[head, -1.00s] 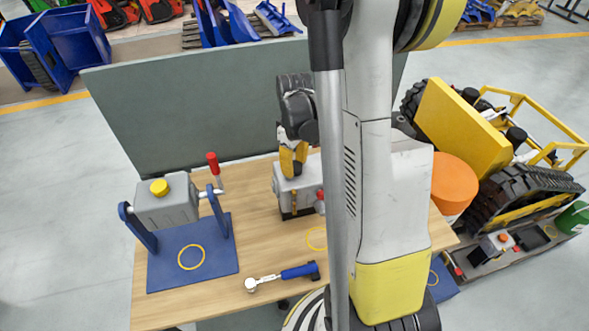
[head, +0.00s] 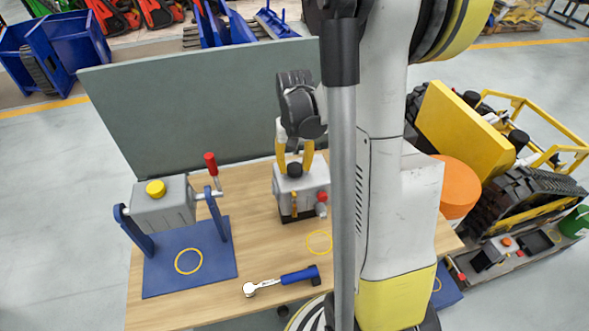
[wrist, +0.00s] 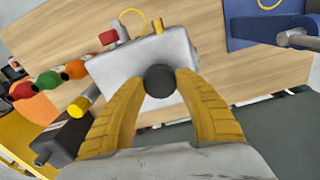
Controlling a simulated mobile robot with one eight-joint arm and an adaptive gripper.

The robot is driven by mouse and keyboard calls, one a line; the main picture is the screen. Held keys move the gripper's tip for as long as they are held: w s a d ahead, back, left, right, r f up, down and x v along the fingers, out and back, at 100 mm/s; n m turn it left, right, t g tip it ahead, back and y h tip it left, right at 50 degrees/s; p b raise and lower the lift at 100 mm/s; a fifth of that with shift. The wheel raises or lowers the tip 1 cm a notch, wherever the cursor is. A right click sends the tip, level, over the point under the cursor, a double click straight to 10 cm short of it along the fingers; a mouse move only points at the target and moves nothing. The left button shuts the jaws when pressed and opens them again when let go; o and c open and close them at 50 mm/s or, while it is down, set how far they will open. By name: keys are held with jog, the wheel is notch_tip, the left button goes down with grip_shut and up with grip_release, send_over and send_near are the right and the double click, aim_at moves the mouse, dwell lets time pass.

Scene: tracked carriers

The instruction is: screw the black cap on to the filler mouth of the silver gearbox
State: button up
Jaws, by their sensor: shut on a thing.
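The silver gearbox (head: 312,187) stands on the wooden table, with a red knob and a brass fitting on its front. The black cap (head: 294,170) is at the gearbox's top. My gripper (head: 294,162) points down over it, with one yellow finger on each side. In the wrist view, the black cap (wrist: 160,81) sits between the fingertips of my gripper (wrist: 161,83), which are shut on it, over the silver housing (wrist: 133,62). The cap hides the filler mouth, so I cannot tell how far it is seated.
A grey box with a yellow cap (head: 156,188) hangs in a blue stand (head: 215,262) at the left. A blue-handled ratchet (head: 282,281) lies at the table's front. A grey-green panel (head: 200,110) stands behind. An orange round container (head: 458,187) is at the right.

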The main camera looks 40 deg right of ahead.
jog(key=m+b, duration=0.1)
jog(key=m, duration=0.4)
jog(key=shift+f, duration=0.1)
jog(key=m+b, duration=0.1)
jog(key=m, duration=0.3)
jog(key=shift+m, duration=0.4)
jog(key=o, duration=1)
jog(key=shift+o, duration=0.2)
